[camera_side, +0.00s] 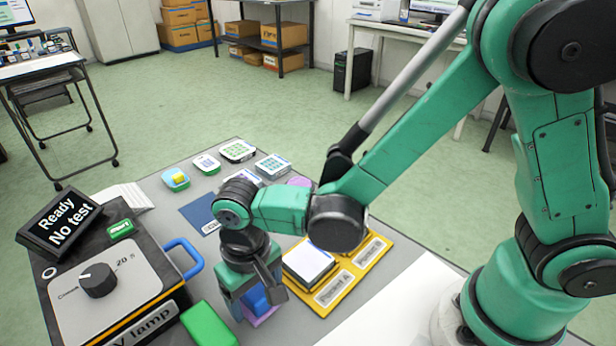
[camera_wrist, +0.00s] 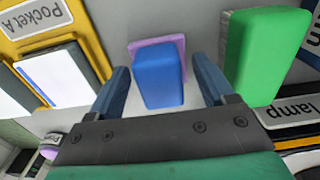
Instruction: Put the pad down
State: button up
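A blue block (camera_wrist: 158,78) sits on a thin purple square (camera_wrist: 178,44), which looks flat on the grey table. I cannot tell whether the two are one pad. In the side view the blue block (camera_side: 256,299) is partly hidden by my gripper, and the purple square (camera_side: 266,314) shows beneath. My gripper (camera_wrist: 160,78) points down over the block, one finger on each side. Narrow gaps show between both fingers and the block, so the gripper looks open around it. In the side view my gripper (camera_side: 252,296) is low, close to the table.
A green block (camera_side: 208,325) stands close by, beside the lamp box (camera_side: 75,300) with its blue handle (camera_side: 190,258). A yellow tray (camera_side: 345,285) with labelled pockets and a white-topped pad (camera_side: 308,262) lies on the other side. Several small containers (camera_side: 238,151) stand farther back.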

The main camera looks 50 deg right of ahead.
aim_at(255, 290)
notch_tip(255, 290, up, 12)
jog(key=d+t, duration=0.7)
jog(key=d, duration=1)
jog(key=shift+s+d+r, duration=0.15)
jog(key=shift+s+r, duration=0.05)
jog(key=shift+r, duration=0.1)
jog(key=shift+o, duration=0.5)
